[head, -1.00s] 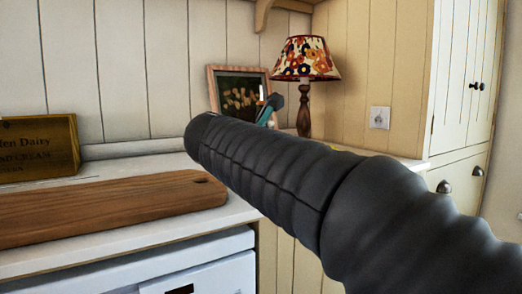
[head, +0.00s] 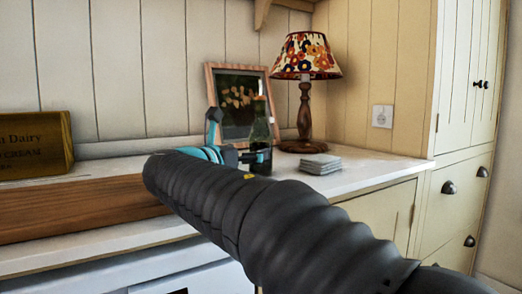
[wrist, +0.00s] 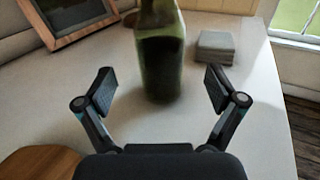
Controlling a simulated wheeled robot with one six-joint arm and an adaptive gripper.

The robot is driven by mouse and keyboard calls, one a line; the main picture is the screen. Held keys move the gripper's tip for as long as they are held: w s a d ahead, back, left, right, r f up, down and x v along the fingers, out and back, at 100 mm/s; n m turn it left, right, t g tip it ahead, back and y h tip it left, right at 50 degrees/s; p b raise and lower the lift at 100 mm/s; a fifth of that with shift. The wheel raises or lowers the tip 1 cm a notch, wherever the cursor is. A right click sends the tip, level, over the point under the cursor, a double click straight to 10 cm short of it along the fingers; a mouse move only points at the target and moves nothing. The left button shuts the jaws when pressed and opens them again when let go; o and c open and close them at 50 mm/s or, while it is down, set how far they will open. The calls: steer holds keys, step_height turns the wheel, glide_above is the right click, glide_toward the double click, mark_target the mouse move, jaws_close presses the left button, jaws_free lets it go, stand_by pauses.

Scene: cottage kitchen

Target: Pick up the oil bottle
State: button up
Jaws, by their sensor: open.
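The oil bottle is dark green glass and stands upright on the white counter. In the wrist view the bottle (wrist: 162,55) is just ahead of my gripper (wrist: 161,92), roughly centred between the two fingertips, with its top cut off by the frame. My gripper is open and empty, and a gap of counter shows between each finger and the bottle. In the head view the bottle (head: 260,125) stands in front of the picture frame, its lower part partly covered by my gripper (head: 240,148). My arm hides much of the gripper there.
A framed picture (head: 226,82) leans on the wall behind the bottle. A patterned lamp (head: 305,90) and a stack of grey coasters (head: 321,163) stand to its right. A wooden board (head: 75,208) and a wooden box (head: 35,145) lie left. The counter (head: 370,172) is clear at the right front.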

mark_target(261, 147)
steer(key=x, duration=0.6)
steer(key=shift+w+d, duration=0.15)
steer(key=shift+w, duration=0.05)
steer(key=shift+r, duration=0.1)
steer(key=c, duration=1.6)
